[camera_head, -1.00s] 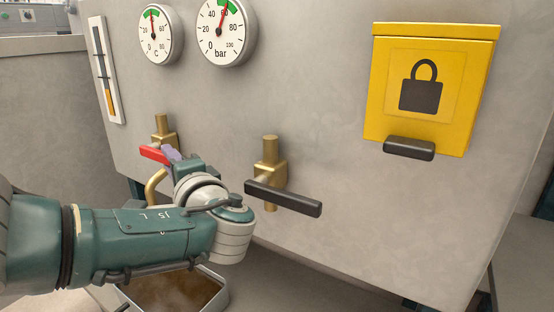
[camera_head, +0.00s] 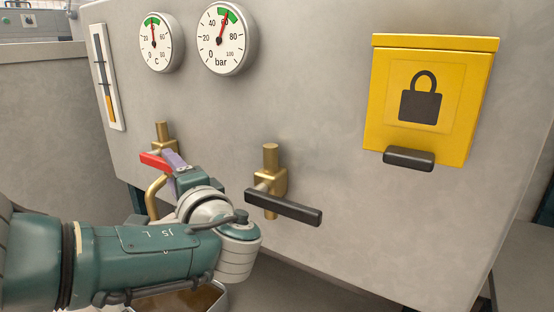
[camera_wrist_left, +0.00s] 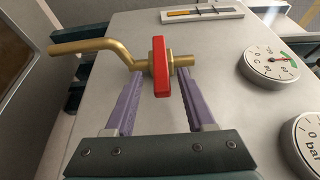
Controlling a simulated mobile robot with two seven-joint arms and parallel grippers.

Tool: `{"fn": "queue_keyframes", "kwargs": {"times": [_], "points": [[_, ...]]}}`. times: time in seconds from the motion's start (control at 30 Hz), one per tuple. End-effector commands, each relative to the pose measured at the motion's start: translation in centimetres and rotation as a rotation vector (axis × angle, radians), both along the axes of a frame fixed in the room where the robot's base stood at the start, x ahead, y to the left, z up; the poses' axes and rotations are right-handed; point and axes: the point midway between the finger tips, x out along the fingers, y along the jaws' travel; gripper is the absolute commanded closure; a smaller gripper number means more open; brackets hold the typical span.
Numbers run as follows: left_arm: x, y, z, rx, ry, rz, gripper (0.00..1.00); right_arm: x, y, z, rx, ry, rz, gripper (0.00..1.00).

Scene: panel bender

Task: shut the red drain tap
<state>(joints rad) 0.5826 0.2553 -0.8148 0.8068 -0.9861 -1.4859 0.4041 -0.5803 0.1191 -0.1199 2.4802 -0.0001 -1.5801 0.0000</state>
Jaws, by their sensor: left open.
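The red drain tap (camera_head: 155,161) is a red lever on a brass valve body at the lower left of the grey panel in the head view. Its lever lies crosswise to the upright brass pipe. In the left wrist view the red lever (camera_wrist_left: 161,68) stands between the two purple fingers, with a gap on each side. My left gripper (camera_head: 172,160) is open at the tap, with its fingers around the lever in that view; I cannot tell whether either finger touches it. The arm hides part of the brass spout below. My right gripper is in neither view.
A second brass valve with a black lever (camera_head: 284,206) is close to the right of my left wrist. Two round gauges (camera_head: 161,42) and (camera_head: 227,40) and a level tube (camera_head: 108,78) are above. A yellow lock box (camera_head: 430,98) is at right. A tray (camera_head: 205,298) is below.

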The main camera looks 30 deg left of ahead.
Motion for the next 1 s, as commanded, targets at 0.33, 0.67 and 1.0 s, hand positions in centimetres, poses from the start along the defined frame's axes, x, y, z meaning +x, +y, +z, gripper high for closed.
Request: {"fn": "queue_keyframes", "kwargs": {"times": [0.33,0.67,1.0], "points": [[-3.1,-6.1,0.0,-0.003,0.003,-0.003,0.45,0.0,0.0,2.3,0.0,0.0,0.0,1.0],[-3.9,-7.7,-0.1,0.0,0.001,-0.001,0.45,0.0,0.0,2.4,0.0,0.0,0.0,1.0],[-3.9,-7.6,-0.1,0.0,0.001,-0.001,0.45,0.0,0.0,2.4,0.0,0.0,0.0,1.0]]}}
